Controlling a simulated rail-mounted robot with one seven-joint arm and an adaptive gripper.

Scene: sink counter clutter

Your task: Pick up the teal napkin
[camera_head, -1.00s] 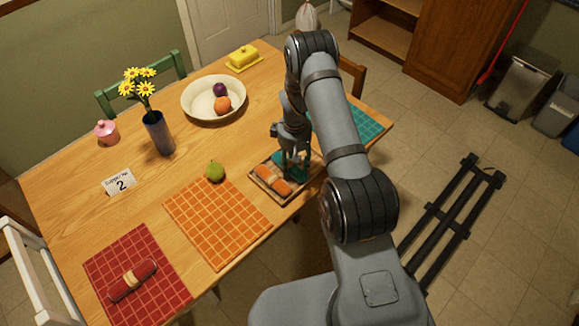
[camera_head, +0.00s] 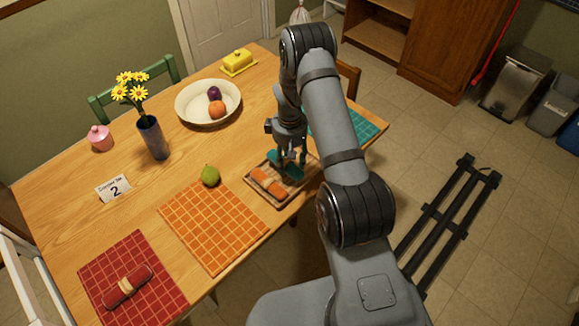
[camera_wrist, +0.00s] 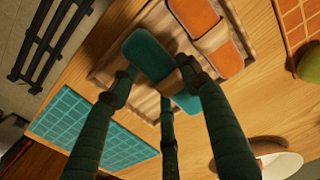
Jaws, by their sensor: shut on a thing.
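The teal napkin (camera_head: 291,170) is a roll with a tan band around its middle. It shows in the wrist view (camera_wrist: 148,54) between the fingers of my gripper (camera_wrist: 162,88). My gripper (camera_head: 287,158) is shut on it over the wooden tray (camera_head: 255,196). The fingers hide part of the roll.
A rolled orange napkin (camera_head: 267,181) lies beside it in the tray. A green pear (camera_head: 210,175), an orange placemat (camera_head: 215,225) and a teal placemat (camera_head: 355,128) are near. A fruit bowl (camera_head: 187,108) and a vase (camera_head: 152,138) stand farther back.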

